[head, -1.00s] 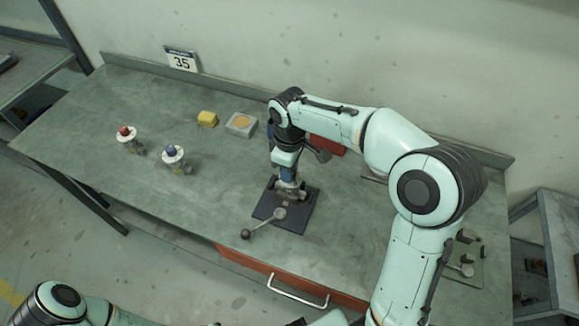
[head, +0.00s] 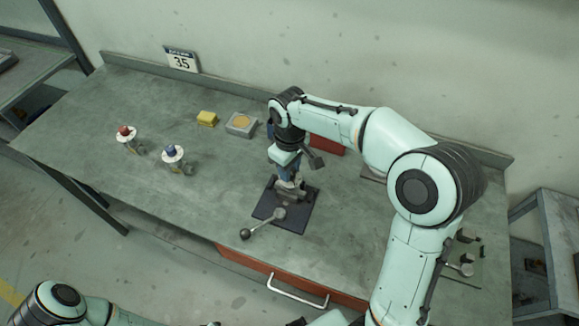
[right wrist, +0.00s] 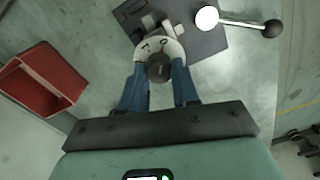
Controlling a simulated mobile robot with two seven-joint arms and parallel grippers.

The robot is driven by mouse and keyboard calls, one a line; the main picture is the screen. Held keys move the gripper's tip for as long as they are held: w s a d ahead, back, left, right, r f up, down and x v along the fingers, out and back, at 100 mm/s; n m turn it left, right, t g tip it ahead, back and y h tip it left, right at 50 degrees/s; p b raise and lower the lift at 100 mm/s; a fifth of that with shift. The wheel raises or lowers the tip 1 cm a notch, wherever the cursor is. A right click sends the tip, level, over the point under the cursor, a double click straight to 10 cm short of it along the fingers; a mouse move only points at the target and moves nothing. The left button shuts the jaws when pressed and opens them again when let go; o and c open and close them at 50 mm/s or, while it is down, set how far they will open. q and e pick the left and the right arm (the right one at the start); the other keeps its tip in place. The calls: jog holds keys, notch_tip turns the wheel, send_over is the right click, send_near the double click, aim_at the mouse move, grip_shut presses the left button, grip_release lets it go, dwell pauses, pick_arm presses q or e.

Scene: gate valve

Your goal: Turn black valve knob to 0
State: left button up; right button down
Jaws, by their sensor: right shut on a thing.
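The black valve knob (right wrist: 159,69) sits over a white dial (right wrist: 172,47) with dark marks, too small to read surely. My right gripper (head: 287,176) points down over this valve. In the right wrist view its blue fingers (right wrist: 158,64) are closed on the two sides of the black knob. In the head view the gripper hides the knob. The valve stands on a dark base plate (head: 297,215) on the bench. My left gripper is out of view; only part of that arm shows at the lower left.
A lever with a black ball end (head: 245,234) juts from the base plate. A red-knob valve (head: 124,131) and a blue-knob valve (head: 171,151) stand left on the bench (head: 100,190).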

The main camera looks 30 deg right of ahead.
jog(key=c, duration=0.8)
grip_release()
notch_tip(320, 180, up, 8)
jog(key=shift+f+p, duration=0.25)
jog(key=shift+p, duration=0.25)
